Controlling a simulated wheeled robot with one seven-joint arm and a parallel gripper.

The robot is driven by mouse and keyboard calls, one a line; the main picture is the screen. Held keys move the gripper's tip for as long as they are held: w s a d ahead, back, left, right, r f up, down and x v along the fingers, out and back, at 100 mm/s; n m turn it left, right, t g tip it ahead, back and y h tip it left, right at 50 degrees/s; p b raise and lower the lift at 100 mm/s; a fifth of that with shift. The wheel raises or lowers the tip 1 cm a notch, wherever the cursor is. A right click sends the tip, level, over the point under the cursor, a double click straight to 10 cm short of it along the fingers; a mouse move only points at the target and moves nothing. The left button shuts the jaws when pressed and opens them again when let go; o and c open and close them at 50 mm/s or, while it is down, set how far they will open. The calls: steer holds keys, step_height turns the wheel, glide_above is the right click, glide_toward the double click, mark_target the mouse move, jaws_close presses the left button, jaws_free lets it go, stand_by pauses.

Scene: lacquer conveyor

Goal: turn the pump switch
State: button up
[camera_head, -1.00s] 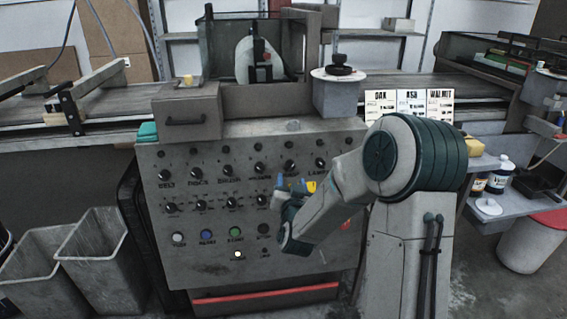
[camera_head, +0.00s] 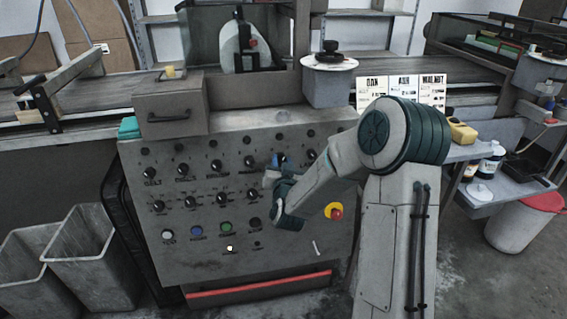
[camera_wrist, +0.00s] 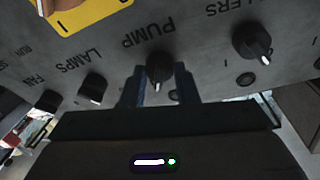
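The pump switch is a black rotary knob with a light pointer mark (camera_wrist: 160,68), under the word PUMP, which appears upside down in the wrist view. In the head view it is mostly hidden by my gripper (camera_head: 276,166), at the right part of the upper knob row on the grey control panel (camera_head: 190,262). In the wrist view my gripper (camera_wrist: 160,86) has one blue finger on each side of the knob, with the fingers apart. I cannot tell whether they touch it.
In the wrist view the rollers knob (camera_wrist: 252,40) and the lamps knob (camera_wrist: 95,88) flank the pump switch. A red emergency button (camera_head: 336,213) on a yellow plate sits lower right. Coloured buttons line the lower panel. Grey bins (camera_head: 92,262) stand at left.

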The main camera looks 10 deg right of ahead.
steer(key=shift+f+n+b, duration=0.1)
steer(key=shift+n+b, duration=0.2)
steer(key=shift+b, duration=0.2)
steer(key=shift+d+n+y+b, duration=0.1)
steer(key=shift+n+y+b, duration=0.45)
steer(key=shift+n+b, duration=1.7)
steer(key=shift+d+n+y+b, duration=0.1)
steer(key=shift+n+y+b, duration=0.5)
steer(key=shift+n+b, duration=1.6)
steer(key=shift+n+y+b, duration=0.55)
steer(key=shift+n+b, duration=1.7)
steer(key=shift+n, duration=0.3)
steer(key=o, duration=1)
steer(key=shift+c, duration=0.2)
